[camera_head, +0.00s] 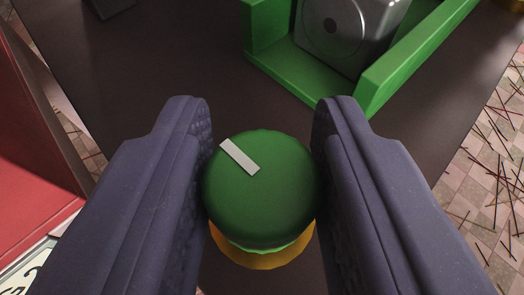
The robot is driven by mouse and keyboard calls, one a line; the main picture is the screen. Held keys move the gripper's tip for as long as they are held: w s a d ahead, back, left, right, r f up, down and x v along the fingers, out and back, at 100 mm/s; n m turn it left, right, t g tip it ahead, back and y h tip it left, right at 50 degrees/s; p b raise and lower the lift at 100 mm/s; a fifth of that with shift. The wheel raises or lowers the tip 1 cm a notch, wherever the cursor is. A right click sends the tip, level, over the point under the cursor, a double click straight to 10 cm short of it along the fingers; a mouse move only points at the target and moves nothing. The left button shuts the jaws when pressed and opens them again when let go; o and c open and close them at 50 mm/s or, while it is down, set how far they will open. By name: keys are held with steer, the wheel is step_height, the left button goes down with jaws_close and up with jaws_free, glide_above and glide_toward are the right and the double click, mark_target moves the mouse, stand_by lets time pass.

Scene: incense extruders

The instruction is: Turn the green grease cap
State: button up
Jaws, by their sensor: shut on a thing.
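The green grease cap (262,198) is round, with a pale grey mark (240,157) on its top, slanting from upper left to lower right. It sits above a yellow-orange collar (262,256), of which the lower edge shows. My gripper (262,165) has its two blue-grey fingers on the left and right sides of the cap, shut on it. The fingers hide the cap's sides, and what lies under the collar is hidden.
A green bracket (395,75) holding a grey metal block (350,30) stands beyond the cap on a dark surface (170,60). A red panel (35,150) is at the left. Thin sticks (490,190) lie scattered on the tiled floor at the right.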

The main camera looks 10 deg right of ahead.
steer(key=shift+m+h, duration=0.6)
steer(key=shift+h, duration=0.1)
steer(key=o, duration=1)
steer(key=shift+c, duration=0.2)
steer(key=p+v, duration=0.2)
steer(key=v, duration=0.5)
steer(key=shift+s+a+r, duration=0.15)
steer(key=shift+s+r, duration=0.05)
steer(key=shift+s, duration=0.15)
